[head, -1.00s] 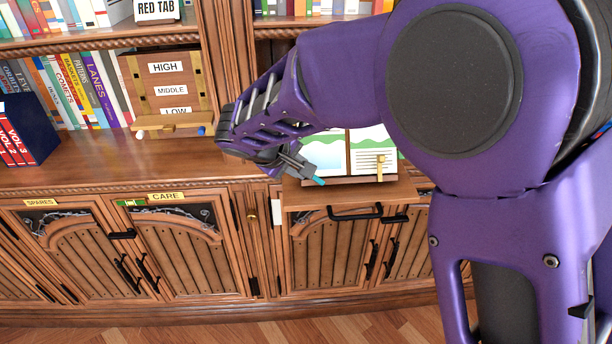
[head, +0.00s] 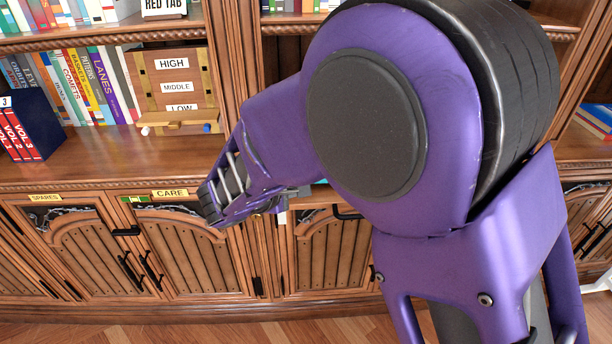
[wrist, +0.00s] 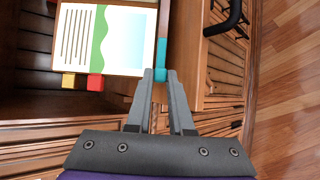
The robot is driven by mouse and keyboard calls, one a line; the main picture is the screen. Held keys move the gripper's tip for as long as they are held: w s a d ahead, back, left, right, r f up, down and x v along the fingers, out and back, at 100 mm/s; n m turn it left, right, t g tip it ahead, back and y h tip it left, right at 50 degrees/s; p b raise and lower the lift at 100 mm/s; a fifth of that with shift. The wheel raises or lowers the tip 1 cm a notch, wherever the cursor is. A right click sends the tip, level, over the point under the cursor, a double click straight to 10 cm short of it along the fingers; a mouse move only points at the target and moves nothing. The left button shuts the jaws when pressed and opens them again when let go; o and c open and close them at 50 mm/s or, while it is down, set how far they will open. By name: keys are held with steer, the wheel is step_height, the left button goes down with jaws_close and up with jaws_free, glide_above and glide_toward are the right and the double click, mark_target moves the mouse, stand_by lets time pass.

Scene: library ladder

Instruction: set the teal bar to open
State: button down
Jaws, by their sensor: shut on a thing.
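The teal bar (wrist: 164,47) shows in the wrist view along the edge of an open book or picture panel (wrist: 105,38), with its near end between my fingertips. My gripper (wrist: 160,74) is shut on that end. In the head view my gripper (head: 298,191) is partly covered by my arm, and only a small bit of teal shows beside it. Most of the panel is hidden there behind my arm.
A wooden drawer front with a black handle (wrist: 228,18) is right of the bar in the wrist view. Small red (wrist: 95,82) and yellow (wrist: 68,79) blocks sit by the panel. A HIGH/MIDDLE/LOW box (head: 176,85) stands on the left shelf.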

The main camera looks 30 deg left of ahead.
stand_by(0.4)
steer(key=c, duration=0.8)
jaws_free()
